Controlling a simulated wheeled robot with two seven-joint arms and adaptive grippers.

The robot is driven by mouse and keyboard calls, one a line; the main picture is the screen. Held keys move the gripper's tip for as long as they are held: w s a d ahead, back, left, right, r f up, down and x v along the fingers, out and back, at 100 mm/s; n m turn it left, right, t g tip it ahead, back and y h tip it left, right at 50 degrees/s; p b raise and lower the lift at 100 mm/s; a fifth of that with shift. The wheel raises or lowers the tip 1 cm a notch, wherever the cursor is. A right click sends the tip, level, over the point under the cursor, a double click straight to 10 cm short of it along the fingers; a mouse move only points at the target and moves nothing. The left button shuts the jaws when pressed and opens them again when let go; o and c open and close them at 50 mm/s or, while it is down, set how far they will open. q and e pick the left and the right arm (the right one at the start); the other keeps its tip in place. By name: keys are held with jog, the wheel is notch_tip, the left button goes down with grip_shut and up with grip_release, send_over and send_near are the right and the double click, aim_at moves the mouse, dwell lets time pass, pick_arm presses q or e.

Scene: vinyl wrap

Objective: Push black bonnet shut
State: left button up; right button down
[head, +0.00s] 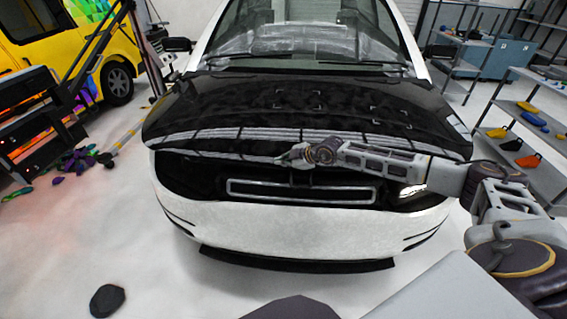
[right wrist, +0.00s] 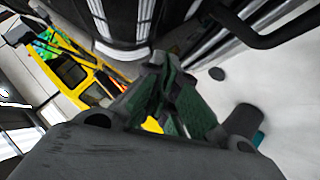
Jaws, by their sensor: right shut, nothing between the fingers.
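The black bonnet (head: 300,105) of the white car is slightly raised in the head view. A dark gap shows between its front edge and the white front bumper (head: 300,222). My right gripper (head: 283,159) is shut and empty at the bonnet's front edge, near the middle. I cannot tell whether it touches the bonnet. In the right wrist view its green-padded fingers (right wrist: 163,88) are together, with glossy black surfaces and light reflections beyond them. My left gripper is not in view.
A yellow van (head: 75,40) and a dark tool unit (head: 32,120) stand at the left. Shelves with coloured items (head: 520,125) stand at the right. A dark object (head: 107,300) lies on the white floor, front left. The floor ahead of the bumper is mostly clear.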

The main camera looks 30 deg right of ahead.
jog(key=shift+w+d+f, duration=0.2)
jog(key=shift+w+f, duration=0.2)
jog(key=shift+f, duration=0.25)
